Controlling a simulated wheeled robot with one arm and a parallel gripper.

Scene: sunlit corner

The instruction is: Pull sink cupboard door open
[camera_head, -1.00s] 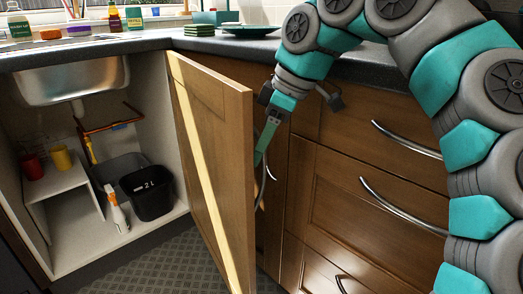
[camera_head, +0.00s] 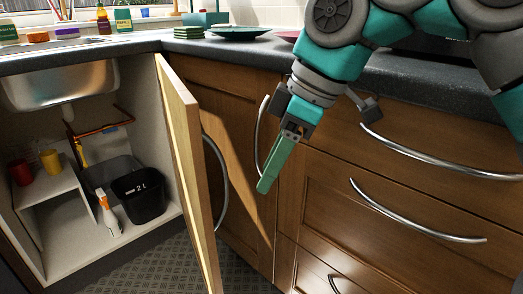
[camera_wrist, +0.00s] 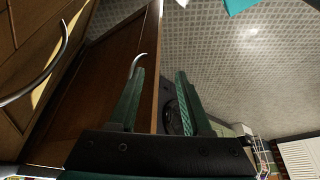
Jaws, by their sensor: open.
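The sink cupboard door (camera_head: 186,160) stands swung well out from the cupboard under the sink (camera_head: 65,85), seen nearly edge-on. Its curved silver handle (camera_head: 220,185) is on the outer, right-hand side. My gripper (camera_head: 268,183) hangs to the right of the door, apart from it, in front of the neighbouring cupboard front. In the wrist view, my gripper (camera_wrist: 156,75) is open with nothing held between its green fingers. There, the wooden door (camera_wrist: 105,75) lies behind and left of the fingers, and its handle (camera_wrist: 141,60) shows by the left fingertip.
The open cupboard holds a black bin (camera_head: 138,195), a white-and-orange bottle (camera_head: 108,212), and red (camera_head: 20,172) and yellow (camera_head: 50,160) cups. A neighbouring cupboard handle (camera_head: 262,135) is close to my gripper. Drawers with bar handles (camera_head: 420,220) stand right. Patterned floor (camera_head: 165,265) is clear.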

